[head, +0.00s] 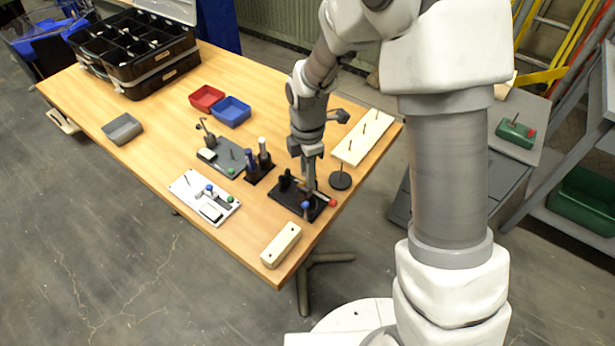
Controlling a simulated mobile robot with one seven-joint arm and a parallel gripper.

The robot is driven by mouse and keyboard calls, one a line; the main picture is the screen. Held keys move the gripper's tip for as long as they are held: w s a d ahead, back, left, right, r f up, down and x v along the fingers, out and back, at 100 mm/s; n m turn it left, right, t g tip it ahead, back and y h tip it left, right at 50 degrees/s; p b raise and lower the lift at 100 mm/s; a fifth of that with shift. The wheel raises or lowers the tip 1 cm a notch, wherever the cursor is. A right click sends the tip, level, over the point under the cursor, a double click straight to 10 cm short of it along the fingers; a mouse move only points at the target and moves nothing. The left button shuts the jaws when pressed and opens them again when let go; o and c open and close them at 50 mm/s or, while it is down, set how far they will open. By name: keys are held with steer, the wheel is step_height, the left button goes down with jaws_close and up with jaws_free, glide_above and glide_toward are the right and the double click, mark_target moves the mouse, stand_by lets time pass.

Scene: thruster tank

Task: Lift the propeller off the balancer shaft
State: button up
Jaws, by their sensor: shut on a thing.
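My gripper (309,188) points straight down at the black fixture (290,205) near the table's front right edge. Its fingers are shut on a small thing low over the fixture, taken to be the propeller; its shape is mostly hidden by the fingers.
A black round base with a pin (340,180) stands close right of my gripper. A cream pegged board (350,152) lies behind it, a cream block (281,245) in front. Left are a white board (186,189) and a grey fixture (215,147). Red (207,97) and blue (232,111) bins stand farther back.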

steer(key=shift+r, duration=0.1)
jaws_close()
step_height(320, 180, up, 10)
steer(key=shift+f+p, duration=0.1)
steer(key=shift+p, duration=0.55)
